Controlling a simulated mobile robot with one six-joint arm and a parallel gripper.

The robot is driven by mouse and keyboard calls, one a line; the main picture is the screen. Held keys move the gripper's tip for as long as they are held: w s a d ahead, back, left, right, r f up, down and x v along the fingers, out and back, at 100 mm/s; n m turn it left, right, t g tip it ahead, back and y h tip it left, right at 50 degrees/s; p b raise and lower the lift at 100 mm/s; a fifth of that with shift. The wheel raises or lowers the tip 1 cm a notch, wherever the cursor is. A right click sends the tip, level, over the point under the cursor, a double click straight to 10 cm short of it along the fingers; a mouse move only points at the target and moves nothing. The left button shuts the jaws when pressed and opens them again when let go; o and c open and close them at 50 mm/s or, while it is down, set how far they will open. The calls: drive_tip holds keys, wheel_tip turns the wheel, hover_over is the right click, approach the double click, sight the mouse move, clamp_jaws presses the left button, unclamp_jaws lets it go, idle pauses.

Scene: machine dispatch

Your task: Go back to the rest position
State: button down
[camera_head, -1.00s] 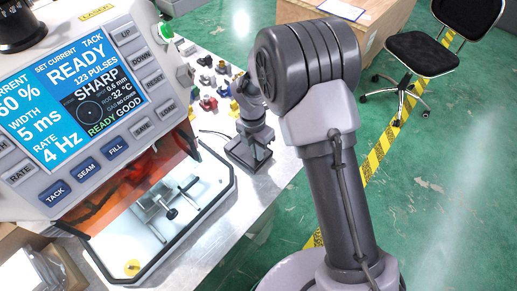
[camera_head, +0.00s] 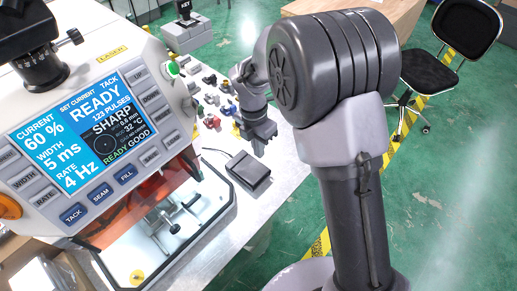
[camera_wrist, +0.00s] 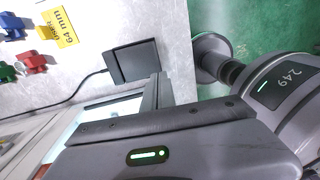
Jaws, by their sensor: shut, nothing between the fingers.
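My gripper (camera_head: 262,138) is small in the head view, at the far end of my folded arm. It is shut and holds nothing. It hangs over the metal bench, just beyond the black foot-pedal-like box (camera_head: 248,171) in the picture. The same box shows in the wrist view (camera_wrist: 133,62), lying flat with a cable running from it. A grey housing with a green light, part of my arm, fills the bottom of the wrist view. The fingertips are too small to make out in detail.
The welding machine's display (camera_head: 85,130) reads READY and stands at the left, over a lit, glass-fronted chamber (camera_head: 165,225). Several small coloured parts (camera_head: 212,100) lie on the bench behind. A black chair (camera_head: 440,68) and a wooden crate (camera_head: 385,12) stand on the green floor at right.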

idle(0.4)
drive_tip(key=s+d+r+m+t+y+b, duration=0.1)
drive_tip(key=s+d+r+m+b, duration=0.2)
drive_tip(key=r+m, duration=0.35)
drive_tip(key=s+d+r+m+t+y+b, duration=0.1)
drive_tip(key=s+d+r+m+t, duration=0.15)
drive_tip(key=d+r+m, duration=0.35)
drive_tip(key=s+d+r+m+t+b, duration=0.1)
drive_tip(key=s+d+m, duration=0.1)
drive_tip(key=s+m, duration=0.5)
drive_tip(key=s+d+r+m+t+y+b, duration=0.1)
drive_tip(key=s+d+m+t+b, duration=0.1)
drive_tip(key=s+m, duration=0.6)
drive_tip(key=m, duration=0.5)
drive_tip(key=shift+r, duration=0.2)
